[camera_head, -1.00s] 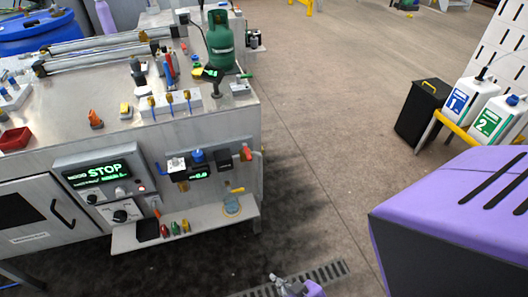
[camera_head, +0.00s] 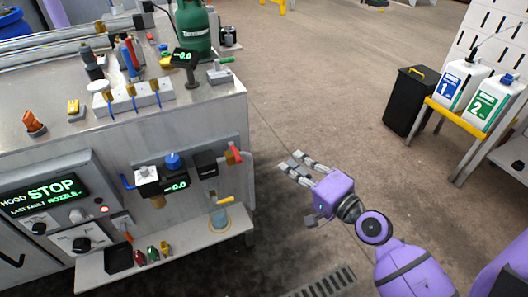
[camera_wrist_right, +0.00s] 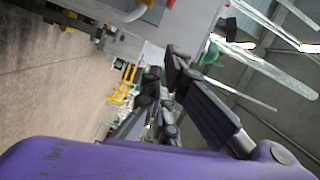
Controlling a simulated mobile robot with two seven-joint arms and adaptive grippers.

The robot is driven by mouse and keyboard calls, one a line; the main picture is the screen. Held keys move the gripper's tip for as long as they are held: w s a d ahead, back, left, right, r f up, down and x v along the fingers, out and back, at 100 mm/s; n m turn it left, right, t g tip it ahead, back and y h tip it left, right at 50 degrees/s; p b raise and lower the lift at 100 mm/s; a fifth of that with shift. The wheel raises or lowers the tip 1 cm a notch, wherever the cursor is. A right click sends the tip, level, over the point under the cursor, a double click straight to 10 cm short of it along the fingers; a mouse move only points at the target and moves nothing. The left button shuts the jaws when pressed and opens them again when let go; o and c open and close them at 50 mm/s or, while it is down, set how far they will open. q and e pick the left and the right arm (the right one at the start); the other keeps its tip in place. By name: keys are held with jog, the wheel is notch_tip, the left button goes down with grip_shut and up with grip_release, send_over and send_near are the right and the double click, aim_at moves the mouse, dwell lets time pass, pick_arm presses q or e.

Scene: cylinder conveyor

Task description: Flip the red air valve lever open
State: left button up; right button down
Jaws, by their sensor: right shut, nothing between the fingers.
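The red air valve lever (camera_head: 235,154) is at the right end of the row of air fittings on the front of the grey bench. It slants beside a brass-coloured body. My right gripper (camera_head: 290,166) is to the right of the lever, past the bench corner, with clear space between them. Its fingers point left toward the bench, empty and shut. In the right wrist view the dark fingers (camera_wrist_right: 165,88) show near the middle, with a small red part at the top edge that I cannot identify for sure. My left gripper is not in view.
The row also holds a blue-knobbed regulator (camera_head: 173,162) and a black block (camera_head: 205,164). A shelf (camera_head: 185,250) juts out below with a glass beaker (camera_head: 220,217). A green gas bottle (camera_head: 193,30) stands on the bench.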

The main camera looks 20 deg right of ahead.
aim_at(235, 155)
pick_arm(q)
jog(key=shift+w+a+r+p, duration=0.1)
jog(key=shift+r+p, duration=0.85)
jog(key=shift+p, duration=0.3)
pick_arm(e)
jog(key=w+a+f, duration=0.1)
jog(key=w+a, duration=0.5)
jog(key=w, duration=0.3)
jog(key=shift+w+a+f, duration=0.2)
jog(key=shift+a, duration=0.15)
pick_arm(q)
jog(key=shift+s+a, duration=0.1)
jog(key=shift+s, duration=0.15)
